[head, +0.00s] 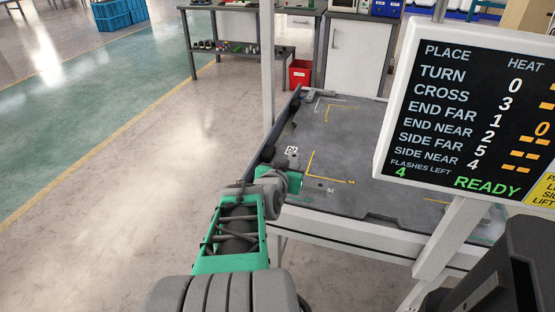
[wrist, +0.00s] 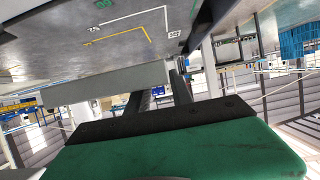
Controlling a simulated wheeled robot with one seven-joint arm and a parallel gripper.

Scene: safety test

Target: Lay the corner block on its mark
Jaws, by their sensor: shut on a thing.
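My gripper (wrist: 168,88) shows in the wrist view as two dark fingers beyond its green and black body. The fingers end at a pale grey bar (wrist: 110,85), which looks like the corner block, held beside the grey table top. In the head view my arm's end is at the table's near left edge and hides the fingers and the block. A yellow corner mark (head: 313,174) lies on the table just right of my green hand. Farther back is a white and yellow corner mark (head: 327,106). A similar pair of lines shows in the wrist view (wrist: 145,32).
A sign (head: 470,110) stands at the right, reading "READY" and "FLASHES LEFT 4". A dark rail (head: 284,125) runs along the table's left side. The table top (head: 365,150) is mostly bare. A red bin (head: 300,73) and a shelf (head: 240,50) stand behind.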

